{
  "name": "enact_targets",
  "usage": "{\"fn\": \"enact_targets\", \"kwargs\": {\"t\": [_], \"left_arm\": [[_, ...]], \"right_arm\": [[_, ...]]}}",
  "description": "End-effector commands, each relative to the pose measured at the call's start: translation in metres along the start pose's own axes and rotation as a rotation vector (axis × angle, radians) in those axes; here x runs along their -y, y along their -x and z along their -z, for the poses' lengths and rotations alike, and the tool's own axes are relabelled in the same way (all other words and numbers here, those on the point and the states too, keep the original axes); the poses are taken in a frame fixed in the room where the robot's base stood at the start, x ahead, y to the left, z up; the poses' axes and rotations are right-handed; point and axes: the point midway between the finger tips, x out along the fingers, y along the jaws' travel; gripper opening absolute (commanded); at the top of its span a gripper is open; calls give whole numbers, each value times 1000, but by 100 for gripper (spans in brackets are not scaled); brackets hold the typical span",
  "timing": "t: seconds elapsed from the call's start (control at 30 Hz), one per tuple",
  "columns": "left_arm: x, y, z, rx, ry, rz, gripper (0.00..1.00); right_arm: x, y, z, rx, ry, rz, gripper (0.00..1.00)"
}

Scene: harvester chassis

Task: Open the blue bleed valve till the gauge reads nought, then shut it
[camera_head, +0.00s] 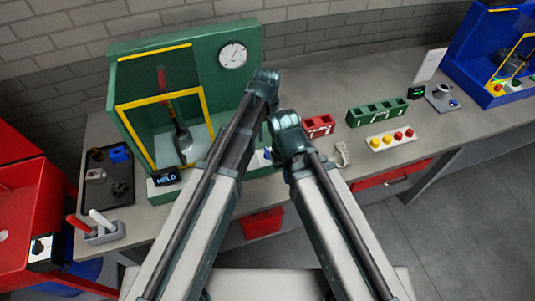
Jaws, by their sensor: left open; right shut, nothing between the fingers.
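The round white gauge (233,55) is on the back panel of the green station (135,85); its needle is too small to read. A small blue part (266,154) shows on the station's front ledge, between my arms. It may be the bleed valve, but it is partly hidden and I cannot tell its position. My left gripper (264,82) is at the end of the higher arm, below and right of the gauge. My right gripper (286,122) is lower and to its right. Their fingertips are hard to make out, and neither visibly holds anything.
A yellow-framed guard (150,102) and a small lit display (166,176) are at the station's left. A dark tray (122,185) lies further left. Red (318,123) and green racks (378,110) and a white button box (391,138) stand to the right.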

Motion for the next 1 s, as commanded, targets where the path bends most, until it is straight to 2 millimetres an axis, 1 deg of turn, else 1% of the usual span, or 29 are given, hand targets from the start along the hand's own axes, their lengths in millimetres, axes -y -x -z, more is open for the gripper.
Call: {"fn": "enact_targets", "kwargs": {"t": [0.03,0.5,0.6,0.7,1.0], "left_arm": [[0,-15,0,0,0,0,48],[0,-78,0,0,0,0,48],[0,-87,0,0,0,0,48],[0,-91,0,0,0,0,48],[0,-90,0,0,0,0,48]], "right_arm": [[1,-15,1,0,1,0,0],[7,-78,4,0,13,-3,0],[8,-86,5,0,12,-3,0],[8,-90,5,0,12,-3,0],[8,-90,5,0,12,-3,0]]}}
